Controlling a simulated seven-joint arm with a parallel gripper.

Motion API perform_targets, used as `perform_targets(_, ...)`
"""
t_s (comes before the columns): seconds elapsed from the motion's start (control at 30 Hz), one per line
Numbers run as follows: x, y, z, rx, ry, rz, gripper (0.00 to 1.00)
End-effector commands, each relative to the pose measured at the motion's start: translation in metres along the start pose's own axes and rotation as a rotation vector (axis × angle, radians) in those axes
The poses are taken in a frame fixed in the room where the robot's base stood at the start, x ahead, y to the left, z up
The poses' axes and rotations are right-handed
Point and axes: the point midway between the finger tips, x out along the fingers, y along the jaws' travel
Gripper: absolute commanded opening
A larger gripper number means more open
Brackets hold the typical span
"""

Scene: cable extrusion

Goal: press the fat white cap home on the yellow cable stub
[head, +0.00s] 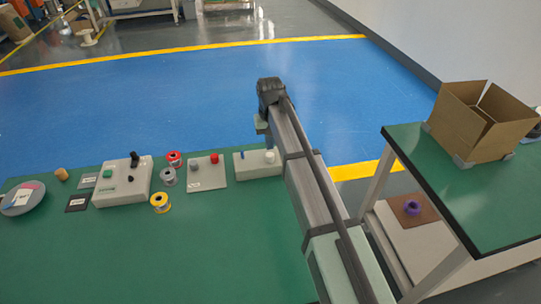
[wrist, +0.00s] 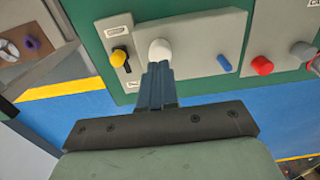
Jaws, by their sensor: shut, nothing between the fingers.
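The fat white cap (wrist: 160,49) stands on a light grey block (wrist: 193,62) on the green bench; it also shows in the head view (head: 269,157). My gripper (wrist: 158,68) is shut and empty, its fingertips at the cap's near edge in the wrist view. I cannot tell whether they touch the cap. No yellow cable shows under the cap, so its seating is hidden. A yellow knob-like piece with a black part (wrist: 118,58) sits on a small plate to the left of the cap. A blue peg (wrist: 224,63) stands on the block to the right.
A grey panel with a red cap (head: 214,158) is beside the block. Red, grey and yellow wire spools (head: 160,202) and a white control box (head: 122,183) stand farther left. An open carton (head: 480,120) is on the right table. The front of the green bench is clear.

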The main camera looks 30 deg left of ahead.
Motion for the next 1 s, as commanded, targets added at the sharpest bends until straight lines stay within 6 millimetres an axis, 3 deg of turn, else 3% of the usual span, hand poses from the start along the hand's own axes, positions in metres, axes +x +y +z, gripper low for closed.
perform_targets(0.6,-0.039,0.0,0.0,0.0,0.0,0.0,0.0)
perform_targets(1.0,-0.042,0.0,0.0,0.0,0.0,0.0,0.0)
